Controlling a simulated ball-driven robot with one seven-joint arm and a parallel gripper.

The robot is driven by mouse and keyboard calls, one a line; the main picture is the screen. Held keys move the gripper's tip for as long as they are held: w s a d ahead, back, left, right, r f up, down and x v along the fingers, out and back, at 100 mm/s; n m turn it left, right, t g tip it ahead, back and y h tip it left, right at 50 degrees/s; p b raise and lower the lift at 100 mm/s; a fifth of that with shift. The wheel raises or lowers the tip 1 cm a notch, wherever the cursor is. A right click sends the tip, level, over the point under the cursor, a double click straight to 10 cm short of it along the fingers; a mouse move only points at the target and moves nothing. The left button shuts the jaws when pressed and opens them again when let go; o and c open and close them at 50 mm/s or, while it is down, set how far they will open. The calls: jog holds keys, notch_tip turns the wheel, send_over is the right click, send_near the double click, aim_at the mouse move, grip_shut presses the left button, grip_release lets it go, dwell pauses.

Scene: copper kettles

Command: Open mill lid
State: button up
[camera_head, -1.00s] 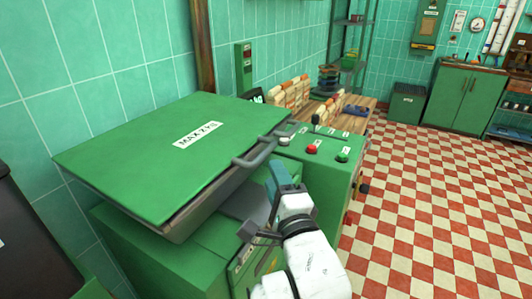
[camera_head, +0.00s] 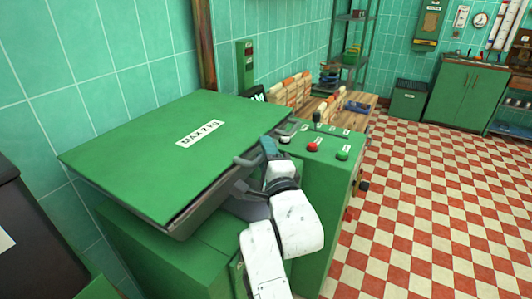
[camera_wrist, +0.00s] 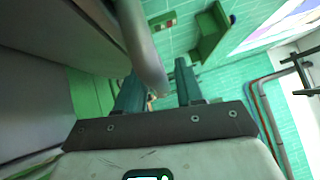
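The mill lid (camera_head: 150,150) is a wide green slab with a "MAX 2 KG" label (camera_head: 200,132), over a green mill body (camera_head: 165,250). Its front edge stands clear of the body. A grey bar handle (camera_head: 242,160) sits on the lid's right edge, partly hidden by my gripper (camera_head: 266,148). In the wrist view, the teal fingers of my gripper (camera_wrist: 160,78) are apart, and the handle (camera_wrist: 142,45) runs down to the space between them. I cannot tell whether either finger touches it.
A green control panel (camera_head: 325,150) with a red button (camera_head: 313,146) and a green button (camera_head: 342,156) lies just right of my gripper. A wooden table (camera_head: 320,105) stands behind it. The checkered floor (camera_head: 440,200) at right is open.

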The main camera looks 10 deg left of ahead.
grip_shut()
dwell(0.4)
